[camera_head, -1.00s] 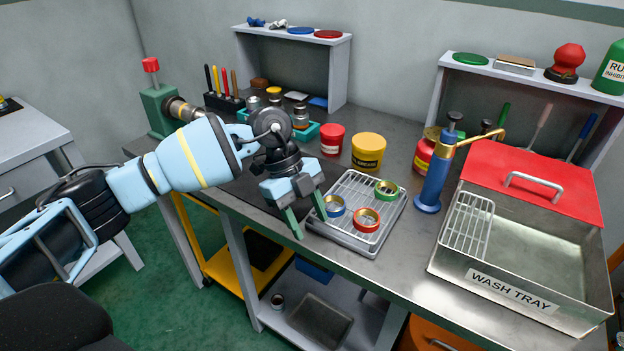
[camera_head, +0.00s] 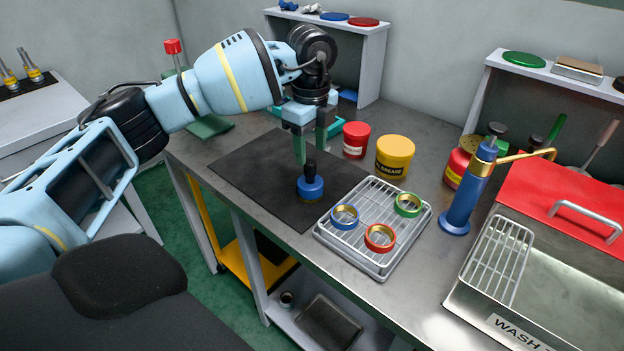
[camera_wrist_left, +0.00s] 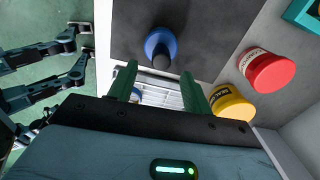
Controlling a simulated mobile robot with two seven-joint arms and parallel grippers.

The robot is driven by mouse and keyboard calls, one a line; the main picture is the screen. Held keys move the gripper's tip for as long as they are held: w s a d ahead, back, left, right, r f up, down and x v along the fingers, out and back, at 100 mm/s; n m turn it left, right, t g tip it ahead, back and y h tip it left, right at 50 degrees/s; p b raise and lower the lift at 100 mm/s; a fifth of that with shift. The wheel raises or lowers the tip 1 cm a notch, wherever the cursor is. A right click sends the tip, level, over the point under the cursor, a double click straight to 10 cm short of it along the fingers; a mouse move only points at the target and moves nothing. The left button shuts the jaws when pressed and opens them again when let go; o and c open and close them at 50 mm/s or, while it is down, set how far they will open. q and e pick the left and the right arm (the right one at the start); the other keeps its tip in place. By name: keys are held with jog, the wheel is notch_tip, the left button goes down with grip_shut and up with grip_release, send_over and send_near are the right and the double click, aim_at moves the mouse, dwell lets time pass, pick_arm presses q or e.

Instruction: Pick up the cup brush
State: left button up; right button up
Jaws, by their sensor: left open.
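A blue, round-bodied piece with an upright black handle (camera_head: 310,186), which I take for the cup brush, stands on the dark mat (camera_head: 262,172). It also shows in the wrist view (camera_wrist_left: 161,46), beyond the fingertips and roughly between them. My left gripper (camera_head: 311,156) is open and empty, its green fingers pointing down by the top of the handle. I cannot tell whether the fingers touch the handle. In the wrist view the left gripper's fingers (camera_wrist_left: 160,82) are spread apart. My right gripper is not seen.
A wire-rack tray (camera_head: 345,258) with blue, red and green rings stands right of the mat. A red tub (camera_head: 356,140) and a yellow grease tub (camera_head: 395,157) stand behind it. A blue torch (camera_head: 464,195) and the wash tray (camera_head: 470,297) are farther right. The mat's front left is clear.

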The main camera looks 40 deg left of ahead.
aim_at(310, 161)
pick_arm(q)
jog(key=shift+a+f, duration=0.2)
jog(key=shift+f, duration=3.25)
jog(key=shift+c, duration=0.3)
jog(key=c, duration=1)
